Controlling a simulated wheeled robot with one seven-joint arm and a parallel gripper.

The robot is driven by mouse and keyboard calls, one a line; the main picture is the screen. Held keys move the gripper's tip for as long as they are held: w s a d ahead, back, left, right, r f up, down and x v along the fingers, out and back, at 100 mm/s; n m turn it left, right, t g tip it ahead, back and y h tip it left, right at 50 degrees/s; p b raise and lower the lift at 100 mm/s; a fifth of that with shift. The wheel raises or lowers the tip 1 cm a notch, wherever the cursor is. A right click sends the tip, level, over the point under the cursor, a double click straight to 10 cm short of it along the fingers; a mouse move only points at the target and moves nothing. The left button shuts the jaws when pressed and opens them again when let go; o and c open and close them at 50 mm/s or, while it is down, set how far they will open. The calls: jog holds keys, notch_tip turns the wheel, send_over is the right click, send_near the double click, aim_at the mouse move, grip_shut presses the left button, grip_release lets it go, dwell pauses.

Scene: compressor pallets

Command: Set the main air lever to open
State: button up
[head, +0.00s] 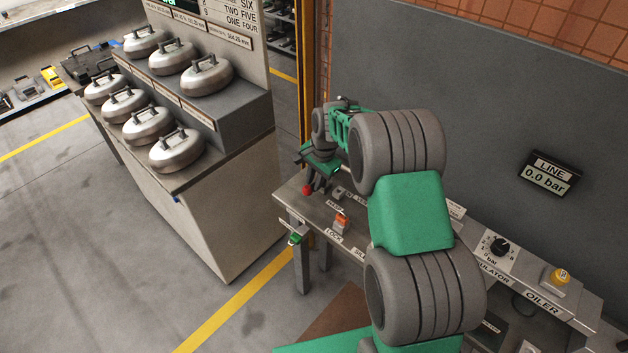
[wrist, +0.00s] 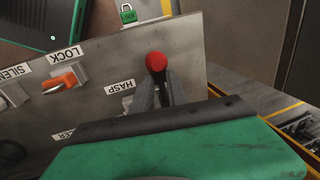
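A red ball knob (wrist: 156,61), apparently the main air lever's, stands at the bench end near the HASP label in the wrist view. It also shows as a small red ball in the head view (head: 307,190). My gripper (wrist: 158,82) is right at this knob, its two grey fingers reaching up to it with a narrow gap between them. Whether they grip the lever is unclear. The lever's stem and any open or closed marking are hidden. The LINE display (head: 548,173) on the wall reads 0.0 bar.
The bench panel (wrist: 100,65) carries an orange-handled LOCK part (wrist: 64,81). A green padlock (wrist: 128,14) is at the panel's edge. A regulator knob (head: 500,246) and a yellow-topped oiler (head: 560,277) sit to the right. A cabinet (head: 215,210) with several metal pots stands left.

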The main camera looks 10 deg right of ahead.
grip_shut()
jog(key=shift+s+a+f, duration=0.1)
dwell(1.0)
